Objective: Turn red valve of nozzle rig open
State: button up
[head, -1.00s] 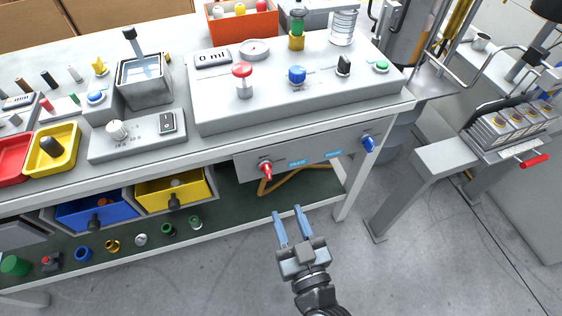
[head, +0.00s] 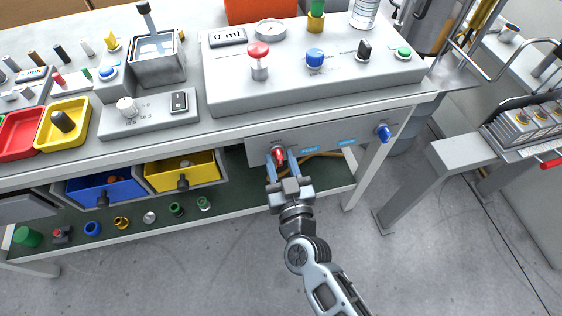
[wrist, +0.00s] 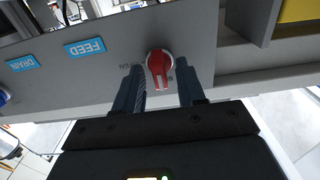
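The red valve (head: 278,153) sits on the grey panel (head: 345,133) under the bench's front edge. In the wrist view my gripper (wrist: 162,85) has one finger on each side of the knob. Gaps show between the fingers and the knob, so it is open and not clamped.
A blue valve (head: 384,132) is at the panel's right end. FEED (wrist: 85,47) and DRAIN (wrist: 24,63) labels are on the panel. A yellow drawer bin (head: 182,171) is left of the panel. A bench leg (head: 366,175) stands to the right.

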jog(key=shift+c, duration=0.2)
grip_shut()
jog(key=shift+m, duration=0.3)
jog(key=m, duration=0.3)
jog(key=shift+m, duration=0.4)
jog(key=m+b, duration=0.1)
jog(key=m, duration=0.3)
jog(key=shift+d+f, duration=0.1)
jog(key=shift+d, duration=0.05)
jog(key=m+b, duration=0.1)
jog(key=m, duration=0.4)
jog(key=shift+f, duration=0.1)
jog(key=m+b, duration=0.1)
jog(key=m, duration=0.3)
jog(key=shift+m, duration=0.4)
